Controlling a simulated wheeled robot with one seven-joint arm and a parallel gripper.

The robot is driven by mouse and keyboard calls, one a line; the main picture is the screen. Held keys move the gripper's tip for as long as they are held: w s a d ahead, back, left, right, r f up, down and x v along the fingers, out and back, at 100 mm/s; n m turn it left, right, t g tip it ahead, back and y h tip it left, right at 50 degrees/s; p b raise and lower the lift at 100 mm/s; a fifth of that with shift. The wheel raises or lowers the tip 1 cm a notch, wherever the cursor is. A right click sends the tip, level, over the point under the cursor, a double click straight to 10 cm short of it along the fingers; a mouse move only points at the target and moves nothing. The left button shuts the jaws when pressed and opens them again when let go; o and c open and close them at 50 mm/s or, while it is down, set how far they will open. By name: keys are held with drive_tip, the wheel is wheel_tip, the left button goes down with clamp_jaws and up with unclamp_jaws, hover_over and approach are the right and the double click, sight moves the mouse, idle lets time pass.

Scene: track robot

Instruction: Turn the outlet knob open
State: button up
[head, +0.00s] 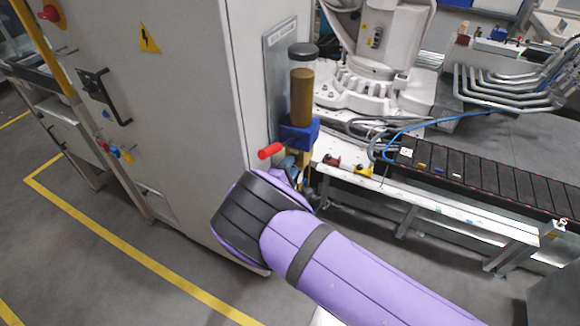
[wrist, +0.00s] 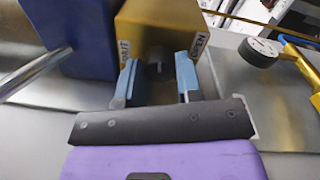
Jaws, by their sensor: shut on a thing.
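The outlet knob (wrist: 158,60) is a small dark piece on the front of a brass-coloured block (wrist: 158,22) in the wrist view. The block has a label at its left edge, too blurred to read surely, and one at its right edge that seems to read OPEN (wrist: 200,43). My gripper (wrist: 157,76) has its two blue-grey fingers on either side of the knob and is shut on it. The knob's turn angle is hard to make out. In the head view my gripper (head: 293,168) is at the block below the blue body, and my arm hides the knob.
A blue body (head: 299,133) with a red handle (head: 270,151) and a brown cylinder (head: 301,97) stands above the block, beside a grey cabinet (head: 190,110). A round gauge-like part (wrist: 260,52) is right of the block. A conveyor (head: 480,180) lies to the right.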

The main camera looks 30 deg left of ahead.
drive_tip(key=shift+m, duration=0.6)
drive_tip(key=o, duration=0.9)
drive_tip(key=shift+o, duration=0.2)
drive_tip(key=shift+s, duration=0.1)
drive_tip(key=s, duration=1)
drive_tip(key=shift+s+f, duration=0.3)
drive_tip(key=shift+s, duration=0.05)
